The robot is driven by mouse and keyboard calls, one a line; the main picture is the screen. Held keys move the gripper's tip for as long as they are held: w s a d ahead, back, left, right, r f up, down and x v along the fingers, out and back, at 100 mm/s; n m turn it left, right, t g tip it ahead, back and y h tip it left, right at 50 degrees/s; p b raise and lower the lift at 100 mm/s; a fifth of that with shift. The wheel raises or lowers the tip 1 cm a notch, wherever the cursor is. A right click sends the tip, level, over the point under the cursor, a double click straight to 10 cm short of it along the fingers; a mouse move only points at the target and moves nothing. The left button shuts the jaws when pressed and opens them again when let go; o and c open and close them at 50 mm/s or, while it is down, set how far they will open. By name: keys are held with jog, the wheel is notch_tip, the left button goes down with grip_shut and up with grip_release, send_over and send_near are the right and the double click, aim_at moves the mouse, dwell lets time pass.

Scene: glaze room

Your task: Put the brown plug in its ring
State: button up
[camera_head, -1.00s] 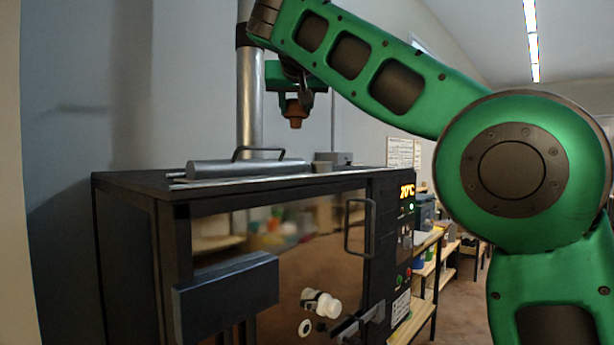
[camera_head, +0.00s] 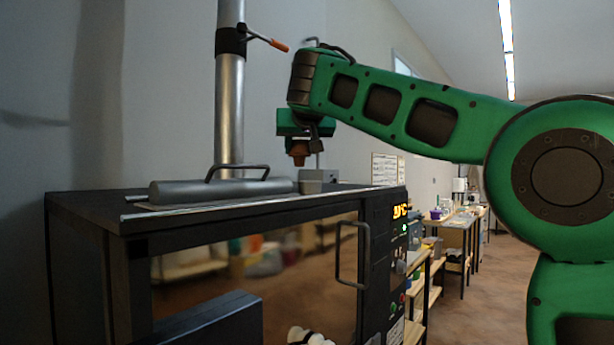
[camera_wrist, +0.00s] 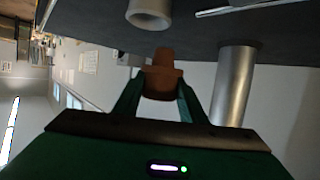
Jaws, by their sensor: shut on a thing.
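My gripper (camera_head: 300,143) is shut on the brown plug (camera_head: 298,155), which hangs below the jaws with its narrow end down in the head view. In the wrist view the plug (camera_wrist: 162,75) sits between the two green fingers. A pale round, hollow-looking piece (camera_wrist: 148,12), perhaps the ring, stands on the dark surface beyond the plug's narrow end, apart from it in that view. In the head view a grey block-like piece (camera_head: 318,182) stands on the cabinet top, just below and right of the plug. I cannot tell whether it is the same piece.
The black kiln-like cabinet (camera_head: 90,205) has a grey cylinder with a handle (camera_head: 222,189) lying on top, left of the plug. A steel pipe (camera_head: 229,110) rises behind it, with an orange-tipped lever (camera_head: 278,45). A white bottle (camera_head: 308,337) shows low down. Shelves stand at right.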

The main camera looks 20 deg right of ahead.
jog(key=d+f, duration=0.1)
jog(key=w+d+f, duration=0.1)
jog(key=d, duration=0.1)
jog(key=shift+w+f, duration=0.1)
jog(key=shift+w, duration=0.1)
jog(key=shift+f, duration=1.9)
jog(key=shift+f, duration=0.2)
jog(key=o, duration=1.1)
jog(key=shift+r, duration=0.1)
jog(key=shift+s+r, duration=0.15)
jog(key=shift+s, duration=0.05)
jog(key=v, duration=1.1)
jog(key=shift+s, duration=0.4)
